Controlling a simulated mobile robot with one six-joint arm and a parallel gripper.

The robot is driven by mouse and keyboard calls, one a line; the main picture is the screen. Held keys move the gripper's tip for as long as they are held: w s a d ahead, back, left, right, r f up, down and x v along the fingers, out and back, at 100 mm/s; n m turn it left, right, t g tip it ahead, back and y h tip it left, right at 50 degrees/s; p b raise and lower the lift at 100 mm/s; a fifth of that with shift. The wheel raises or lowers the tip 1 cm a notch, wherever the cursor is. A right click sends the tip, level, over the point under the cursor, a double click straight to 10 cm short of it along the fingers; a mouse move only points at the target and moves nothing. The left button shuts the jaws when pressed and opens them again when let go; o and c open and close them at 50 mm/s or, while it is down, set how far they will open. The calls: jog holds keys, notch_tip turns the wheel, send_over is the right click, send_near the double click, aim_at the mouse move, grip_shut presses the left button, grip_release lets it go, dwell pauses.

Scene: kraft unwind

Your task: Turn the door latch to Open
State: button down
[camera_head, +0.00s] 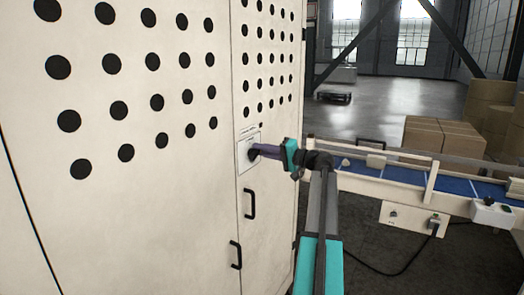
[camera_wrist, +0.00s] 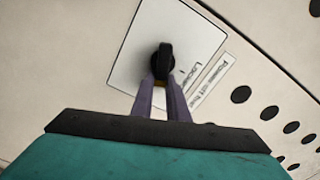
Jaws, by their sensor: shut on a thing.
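The door latch (camera_wrist: 164,58) is a small black knob on a pale square plate (camera_wrist: 130,60) on the cream cabinet door. In the wrist view my gripper (camera_wrist: 165,85) has its two purple fingers shut on the knob from either side. Printed text that appears to read "Locked" is on the plate beside the knob. In the head view my gripper (camera_head: 257,152) reaches the plate (camera_head: 243,160) from the right, and the fingers largely hide the knob.
The cream cabinet (camera_head: 130,215) has rows of black holes and two black handles, an upper one (camera_head: 250,204) and a lower one (camera_head: 236,255). A conveyor (camera_head: 400,172) with a blue belt stands to the right. Cardboard boxes (camera_head: 440,138) are behind it. A cable lies on the dark floor.

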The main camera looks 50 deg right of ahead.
jog(key=shift+a+f+m+p, duration=0.1)
jog(key=shift+f+m+p, duration=0.3)
jog(key=shift+m+p, duration=0.45)
jog(key=shift+f+m+p, duration=0.35)
jog(key=shift+m+p, duration=0.4)
jog(key=shift+m, duration=0.1)
jog(key=shift+f+m+p, duration=0.25)
jog(key=shift+m+p, duration=0.1)
jog(key=shift+m, duration=0.25)
jog(key=c, duration=1.6)
grip_release()
jog(key=shift+w, duration=0.15)
jog(key=shift+c, duration=0.2)
jog(key=shift+o, duration=0.6)
jog(key=shift+r, duration=0.2)
jog(key=o, duration=0.4)
jog(key=shift+c, duration=0.2)
jog(key=shift+d, duration=0.2)
jog(key=b+v, duration=0.1)
jog(key=v, duration=0.5)
jog(key=shift+r, duration=0.15)
